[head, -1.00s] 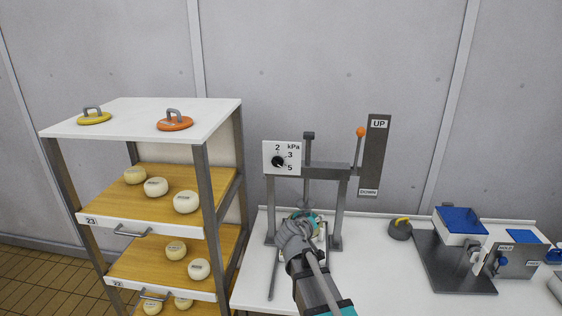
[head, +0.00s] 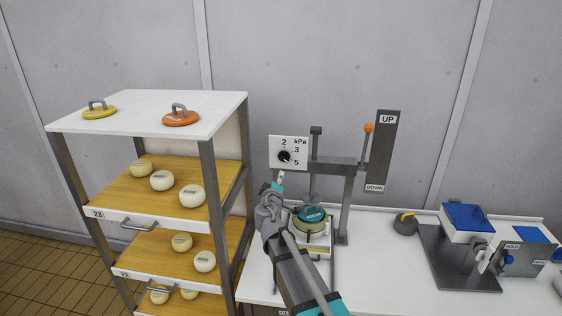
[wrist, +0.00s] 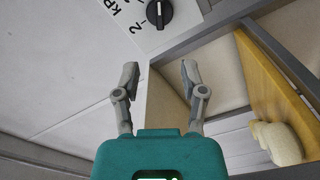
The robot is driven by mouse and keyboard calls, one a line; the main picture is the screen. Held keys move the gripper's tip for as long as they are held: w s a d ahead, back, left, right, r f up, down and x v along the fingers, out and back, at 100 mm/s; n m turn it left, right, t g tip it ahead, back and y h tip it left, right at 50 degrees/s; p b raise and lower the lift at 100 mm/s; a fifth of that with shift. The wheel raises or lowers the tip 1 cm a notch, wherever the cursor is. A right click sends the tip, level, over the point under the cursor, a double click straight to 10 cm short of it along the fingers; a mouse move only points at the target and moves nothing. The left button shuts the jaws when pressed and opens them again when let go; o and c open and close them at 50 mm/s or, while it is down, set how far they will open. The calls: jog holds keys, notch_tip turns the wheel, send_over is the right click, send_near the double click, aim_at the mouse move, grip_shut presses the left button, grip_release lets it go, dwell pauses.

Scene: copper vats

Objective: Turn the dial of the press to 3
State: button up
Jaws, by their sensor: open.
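The press dial (head: 285,156) is a black knob on a white panel (head: 275,143) marked kPa, 2, 3 and 5. Its light mark seems to lean to the lower right, towards 5, but is small. In the wrist view the knob (wrist: 159,13) is at the top edge, beyond the fingertips, with part of the panel cut off. My gripper (wrist: 160,72) is open and empty there, its two fingers apart. In the head view my gripper (head: 279,180) is just below the panel, apart from the knob.
The press lever with its orange ball (head: 369,128) stands near UP. A teal-topped round piece (head: 312,214) sits under the press. A rack with cheeses (head: 192,195) stands close on the left. A dark kettle-like weight (head: 405,225) is on the bench at right.

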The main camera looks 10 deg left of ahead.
aim_at(283, 159)
jog(key=shift+w, duration=0.15)
jog(key=w, duration=1.3)
jog(key=shift+w+d, duration=0.25)
jog(key=shift+d, duration=0.05)
grip_shut()
jog(key=shift+a, duration=0.1)
